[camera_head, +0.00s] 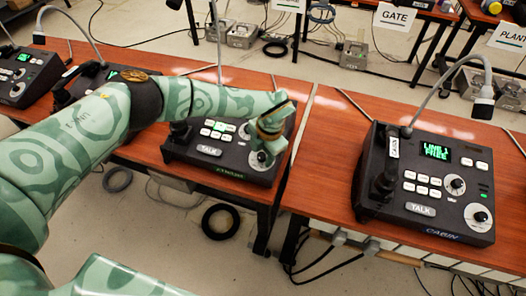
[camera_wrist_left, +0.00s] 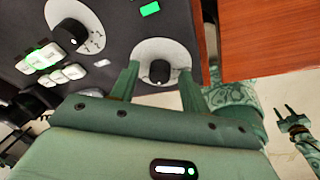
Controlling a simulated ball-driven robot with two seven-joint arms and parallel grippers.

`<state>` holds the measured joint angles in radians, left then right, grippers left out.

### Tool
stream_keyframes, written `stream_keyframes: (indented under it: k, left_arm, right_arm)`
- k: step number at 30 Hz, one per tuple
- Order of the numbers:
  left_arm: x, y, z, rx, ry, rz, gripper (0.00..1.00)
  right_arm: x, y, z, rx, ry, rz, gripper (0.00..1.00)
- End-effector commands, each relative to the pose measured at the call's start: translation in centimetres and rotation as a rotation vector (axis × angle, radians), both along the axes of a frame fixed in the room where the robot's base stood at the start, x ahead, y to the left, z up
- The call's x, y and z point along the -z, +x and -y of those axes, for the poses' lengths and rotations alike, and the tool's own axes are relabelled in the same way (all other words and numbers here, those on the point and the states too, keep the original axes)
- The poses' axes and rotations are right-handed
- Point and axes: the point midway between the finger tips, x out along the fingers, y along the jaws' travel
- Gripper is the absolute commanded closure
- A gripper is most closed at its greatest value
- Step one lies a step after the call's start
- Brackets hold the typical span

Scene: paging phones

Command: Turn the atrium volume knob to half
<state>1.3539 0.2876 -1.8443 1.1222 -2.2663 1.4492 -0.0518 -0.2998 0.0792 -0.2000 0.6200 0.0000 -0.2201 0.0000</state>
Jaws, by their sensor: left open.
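The middle phone (camera_head: 222,172), a dark sloped console with a TALK key, stands at the right end of the left table; its front label is too small to read surely. My left gripper (camera_head: 268,148) is over its right side, hiding part of its knobs. In the left wrist view, my left gripper's fingers (camera_wrist_left: 158,88) are open, either side of a black knob (camera_wrist_left: 159,71) on a pale dial; I cannot tell whether they touch it. A second knob (camera_wrist_left: 70,35) is at upper left. My right gripper (camera_wrist_left: 296,118) shows small at the right, fingers apart.
The CABIN phone (camera_head: 425,190), with a gooseneck microphone, stands on the right table (camera_head: 335,130), across a narrow gap. More phones (camera_head: 28,75) stand at left. Cables and a black coil (camera_head: 220,222) lie on the floor. GATE (camera_head: 397,18) and PLANT signs hang behind.

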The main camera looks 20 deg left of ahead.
Motion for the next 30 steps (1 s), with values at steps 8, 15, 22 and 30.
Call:
stream_keyframes:
  k: [8,15,22,30]
  left_arm:
    - [-4.7,-0.1,0.7,0.002,-0.001,0.005,0.54]
    - [-11.2,-0.6,1.8,0.001,-0.001,0.004,0.54]
    - [-15.0,-0.9,2.4,0.000,0.000,0.002,0.54]
    - [-16.0,-1.0,2.6,0.000,0.000,0.000,0.54]
  right_arm:
    - [-1.4,0.4,0.0,0.000,0.001,0.008,0.64]
    - [-2.8,0.7,0.0,0.000,0.000,0.017,0.64]
    - [-3.2,0.8,0.0,0.000,0.000,0.019,0.64]
    - [-3.3,0.8,0.0,0.000,0.000,0.020,0.64]
